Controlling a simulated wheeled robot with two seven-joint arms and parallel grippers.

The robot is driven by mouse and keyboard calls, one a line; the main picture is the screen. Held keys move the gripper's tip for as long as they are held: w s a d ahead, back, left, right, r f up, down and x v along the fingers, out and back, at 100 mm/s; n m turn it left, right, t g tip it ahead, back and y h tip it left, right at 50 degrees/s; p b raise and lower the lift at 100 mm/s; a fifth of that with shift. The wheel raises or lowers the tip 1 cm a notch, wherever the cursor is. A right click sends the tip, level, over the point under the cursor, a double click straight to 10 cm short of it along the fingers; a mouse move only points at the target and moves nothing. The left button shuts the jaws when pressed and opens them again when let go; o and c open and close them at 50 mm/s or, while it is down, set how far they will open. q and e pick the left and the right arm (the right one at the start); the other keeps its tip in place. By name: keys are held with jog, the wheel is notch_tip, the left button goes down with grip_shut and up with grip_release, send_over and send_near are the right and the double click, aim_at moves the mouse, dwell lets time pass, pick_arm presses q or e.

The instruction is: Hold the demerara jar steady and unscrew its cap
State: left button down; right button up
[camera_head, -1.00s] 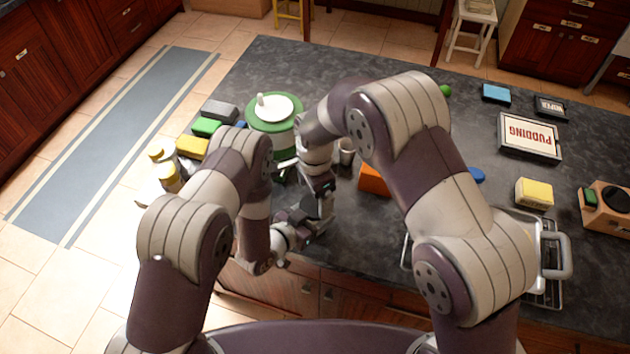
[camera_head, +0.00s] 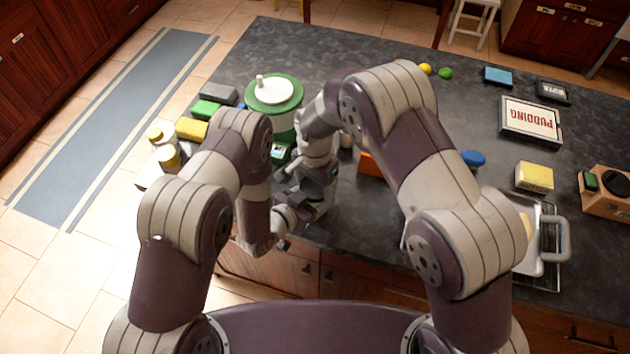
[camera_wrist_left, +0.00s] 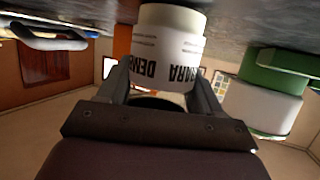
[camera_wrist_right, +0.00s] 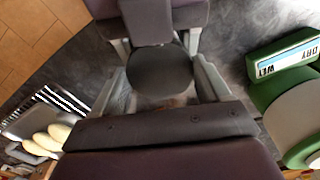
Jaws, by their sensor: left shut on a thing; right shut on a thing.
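The demerara jar (camera_wrist_left: 168,62) is a white cylinder whose dark lettering appears upside down in the left wrist view. My left gripper (camera_wrist_left: 155,95) is shut on its body, one finger on each side. The jar's dark round cap (camera_wrist_right: 160,75) shows in the right wrist view, from above. My right gripper (camera_wrist_right: 162,88) is shut on the cap, with a finger at either side. In the head view my left gripper (camera_head: 292,212) and right gripper (camera_head: 312,185) meet near the counter's front edge. The arms hide most of the jar there.
A green-and-white round appliance (camera_head: 274,92) stands close behind the grippers. An orange block (camera_head: 367,163) lies to the right. Several blocks and jars line the left edge.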

jog(key=n, duration=0.5)
jog(key=o, duration=1.1)
jog(key=shift+o, duration=0.2)
jog(key=shift+r, duration=0.1)
